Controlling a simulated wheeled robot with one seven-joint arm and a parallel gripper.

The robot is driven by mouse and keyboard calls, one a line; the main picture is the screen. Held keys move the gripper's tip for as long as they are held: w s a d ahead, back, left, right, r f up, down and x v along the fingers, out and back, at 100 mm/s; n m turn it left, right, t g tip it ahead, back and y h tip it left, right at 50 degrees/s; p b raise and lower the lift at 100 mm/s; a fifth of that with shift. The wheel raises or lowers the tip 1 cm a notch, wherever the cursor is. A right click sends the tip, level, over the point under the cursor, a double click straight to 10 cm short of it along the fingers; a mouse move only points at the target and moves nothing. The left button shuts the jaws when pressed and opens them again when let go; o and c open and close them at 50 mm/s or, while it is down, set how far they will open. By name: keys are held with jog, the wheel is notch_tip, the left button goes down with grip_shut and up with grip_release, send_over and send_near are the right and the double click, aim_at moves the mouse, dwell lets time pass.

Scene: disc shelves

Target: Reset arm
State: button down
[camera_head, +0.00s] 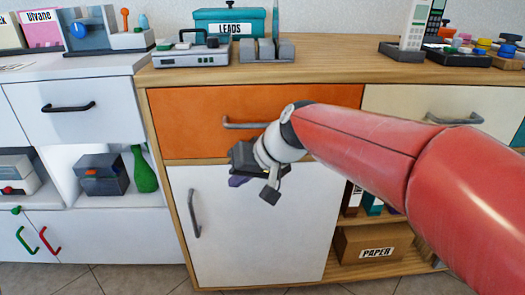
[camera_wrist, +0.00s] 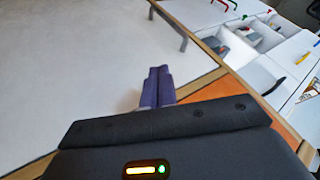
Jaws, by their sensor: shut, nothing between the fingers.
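My gripper (camera_head: 238,181) is at the end of my red arm, in front of the wooden cabinet, level with the lower edge of the orange drawer (camera_head: 195,111) and the top of the white door (camera_head: 250,235). In the wrist view the purple fingers (camera_wrist: 158,88) are together, with nothing between them. Beyond them is the white door, which also shows in the wrist view (camera_wrist: 90,50) with its handle. The door and the orange drawer look shut. My arm hides part of the cabinet's right side.
A teal LEADS box (camera_head: 230,22) and grey devices stand on the wooden top (camera_head: 330,60). A PAPER box (camera_head: 372,242) sits on the lower open shelf at right. A white cabinet at left has a drawer (camera_head: 70,110) and a shelf with a green bottle (camera_head: 145,170). The tiled floor in front is clear.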

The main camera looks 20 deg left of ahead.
jog(key=s+d+r+m+t+h+p, duration=0.1)
jog(key=d+r+h+p, duration=0.1)
jog(key=d, duration=0.6)
jog(key=s+d+r+m+t+h+p, duration=0.1)
jog(key=s+d+r+m+t+p, duration=0.1)
jog(key=d, duration=0.7)
jog(key=s+d+m+h+p, duration=0.2)
jog(key=s+d, duration=0.3)
jog(key=d, duration=0.3)
jog(key=s+d+f+m+t+h+p, duration=0.1)
jog(key=s+d+h+p, duration=0.1)
jog(key=s+d, duration=0.3)
jog(key=d, duration=0.4)
jog(key=shift+s+d+m+h, duration=0.15)
jog(key=shift+d+m+h, duration=0.15)
jog(key=shift+m, duration=0.1)
